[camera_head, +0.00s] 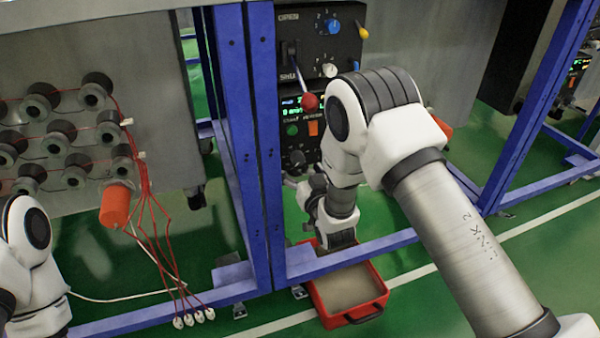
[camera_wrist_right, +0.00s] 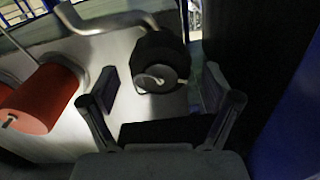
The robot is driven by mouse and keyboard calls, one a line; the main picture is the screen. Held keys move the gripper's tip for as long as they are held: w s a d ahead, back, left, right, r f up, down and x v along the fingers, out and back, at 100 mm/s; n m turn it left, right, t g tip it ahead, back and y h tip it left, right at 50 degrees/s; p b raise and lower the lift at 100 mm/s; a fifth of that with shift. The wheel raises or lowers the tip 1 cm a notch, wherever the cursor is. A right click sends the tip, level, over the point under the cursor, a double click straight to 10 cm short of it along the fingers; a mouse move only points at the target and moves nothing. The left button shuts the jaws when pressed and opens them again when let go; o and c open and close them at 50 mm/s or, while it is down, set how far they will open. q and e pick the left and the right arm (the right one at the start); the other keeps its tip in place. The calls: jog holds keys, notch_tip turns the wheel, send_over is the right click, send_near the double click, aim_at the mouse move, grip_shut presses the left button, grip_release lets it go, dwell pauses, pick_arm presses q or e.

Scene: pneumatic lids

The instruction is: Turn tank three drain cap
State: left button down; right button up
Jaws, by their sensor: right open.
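In the right wrist view a black round cap (camera_wrist_right: 160,62) with a paler face and a small wire-like loop sits ahead of my right gripper (camera_wrist_right: 160,88). The gripper is open, its fingers on either side below the cap, and empty. Whether they touch it I cannot tell. An orange cylinder (camera_wrist_right: 42,97) lies to the left. I cannot tell which of these is tank three's drain cap. In the head view my right arm hangs down at the centre, its fingers hard to make out. Another orange cylinder (camera_head: 116,204) projects from the left tank. My left gripper is out of view.
A blue frame (camera_head: 262,140) stands beside my right arm. A black control panel (camera_head: 318,45) with knobs is behind it. A red tray (camera_head: 350,318) lies on the green floor below. Red wires (camera_head: 150,215) hang from the left tank. A curved grey pipe (camera_wrist_right: 100,24) runs near the black cap.

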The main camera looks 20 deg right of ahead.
jog(key=c, duration=1.1)
jog(key=shift+c, duration=0.2)
jog(key=shift+r, duration=0.1)
jog(key=shift+d+m+p, duration=0.2)
jog(key=shift+m+p, duration=4.5)
jog(key=shift+m, duration=2)
jog(key=shift+f, duration=0.2)
